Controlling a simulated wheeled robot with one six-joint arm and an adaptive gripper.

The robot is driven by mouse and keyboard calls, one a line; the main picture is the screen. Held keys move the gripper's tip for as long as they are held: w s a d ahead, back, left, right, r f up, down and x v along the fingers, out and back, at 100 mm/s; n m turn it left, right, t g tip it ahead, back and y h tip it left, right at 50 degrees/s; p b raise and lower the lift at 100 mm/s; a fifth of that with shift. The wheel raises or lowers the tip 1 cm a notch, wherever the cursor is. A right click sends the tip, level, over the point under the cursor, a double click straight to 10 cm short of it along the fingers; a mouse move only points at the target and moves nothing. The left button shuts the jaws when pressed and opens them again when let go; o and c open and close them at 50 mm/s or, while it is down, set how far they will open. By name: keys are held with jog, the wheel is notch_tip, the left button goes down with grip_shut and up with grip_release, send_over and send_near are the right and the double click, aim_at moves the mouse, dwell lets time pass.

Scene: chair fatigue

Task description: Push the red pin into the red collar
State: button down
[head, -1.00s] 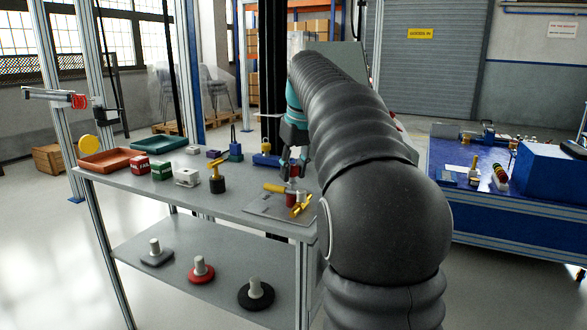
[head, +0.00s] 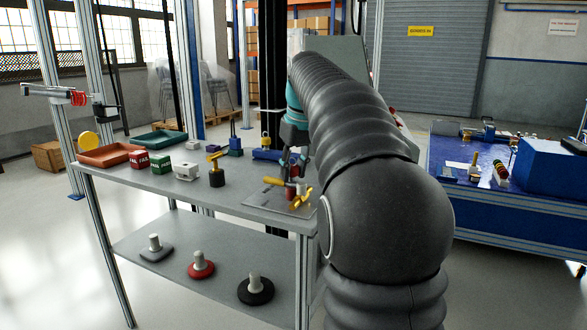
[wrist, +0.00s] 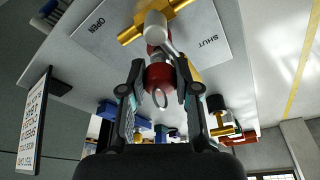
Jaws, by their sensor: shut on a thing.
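My gripper (wrist: 160,88) is shut on the red pin (wrist: 159,78), which has a dark red round head and a pale ring. The pin's lower end is hidden behind its head in the wrist view. A smaller red part, seemingly the red collar (wrist: 153,50), shows just beyond it, next to a grey rounded cylinder (wrist: 156,27). I cannot tell how deep the pin sits in the collar. A yellow handle (wrist: 130,34) is by the cylinder. In the head view my gripper (head: 291,174) is just above the red parts on the grey plate (head: 262,204).
The plate is marked OPEN and SHUT. A black cylinder with a yellow top (head: 216,178), small boxes (head: 160,163) and an orange tray (head: 110,154) stand left on the table. The table's front edge is close. A blue bench (head: 480,205) stands at right.

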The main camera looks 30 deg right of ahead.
jog(key=c, duration=0.8)
grip_release()
jog(key=shift+f, duration=0.15)
jog(key=shift+o, duration=0.2)
jog(key=v, duration=1.2)
jog(key=s+a+f+t, duration=0.1)
jog(key=s+a+f, duration=0.8)
jog(key=s+a, duration=0.15)
jog(key=s+a+f+t, duration=0.1)
jog(key=s+a+f, duration=0.2)
jog(key=s+f, duration=0.4)
jog(key=s+a+f+m, duration=0.1)
jog(key=s+a+f, duration=0.2)
jog(key=s+f, duration=0.4)
notch_tip(320, 180, down, 6)
jog(key=shift+a+f+t, duration=0.15)
jog(key=shift+t, duration=0.25)
